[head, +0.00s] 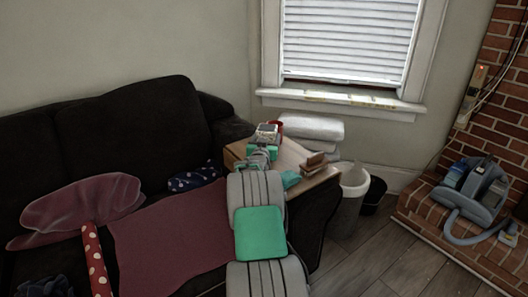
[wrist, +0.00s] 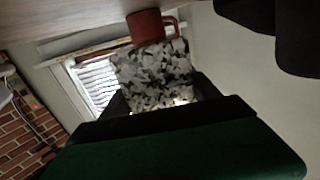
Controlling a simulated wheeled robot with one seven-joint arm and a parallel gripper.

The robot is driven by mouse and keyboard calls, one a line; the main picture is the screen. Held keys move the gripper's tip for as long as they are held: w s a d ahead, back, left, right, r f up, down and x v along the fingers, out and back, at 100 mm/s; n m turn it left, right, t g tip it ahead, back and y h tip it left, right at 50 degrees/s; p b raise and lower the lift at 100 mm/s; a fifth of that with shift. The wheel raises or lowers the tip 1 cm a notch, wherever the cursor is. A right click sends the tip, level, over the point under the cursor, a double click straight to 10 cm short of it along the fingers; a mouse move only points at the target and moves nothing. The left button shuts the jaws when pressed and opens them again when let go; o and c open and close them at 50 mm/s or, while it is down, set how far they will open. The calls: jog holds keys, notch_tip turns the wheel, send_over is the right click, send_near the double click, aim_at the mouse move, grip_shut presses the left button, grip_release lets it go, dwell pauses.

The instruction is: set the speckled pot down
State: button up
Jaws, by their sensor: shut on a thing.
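The speckled pot (wrist: 155,75), black, white and grey, is between the dark fingers of my gripper (wrist: 165,100) in the wrist view. My gripper is shut on it. In the head view the pot (head: 266,131) shows small, just beyond my green gripper (head: 262,151), over the far left part of the wooden side table (head: 290,156). A red mug (wrist: 146,27) is close beyond the pot; it shows partly behind the pot in the head view (head: 278,125). My gripper hides part of the pot, and I cannot tell whether its base touches the tabletop.
Small brown books or boxes (head: 315,163) lie at the table's right end. White folded cushions (head: 312,128) are stacked behind it. A pale bin (head: 351,190) stands to its right. The dark sofa (head: 130,130) is on the left. Some tabletop between pot and books looks bare.

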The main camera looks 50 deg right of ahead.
jog(key=shift+w+a+f, duration=0.2)
jog(key=shift+w, duration=0.15)
jog(key=shift+w+a+f+b, duration=0.15)
jog(key=shift+f+b, duration=0.2)
jog(key=shift+f, duration=0.65)
jog(key=shift+w+f+b, duration=0.15)
jog(key=shift+f+b, duration=0.15)
jog(key=shift+f, duration=0.65)
jog(key=shift+f, duration=0.15)
jog(key=o, duration=1.3)
jog(key=shift+f, duration=0.1)
jog(key=o, duration=0.5)
jog(key=shift+c, duration=0.2)
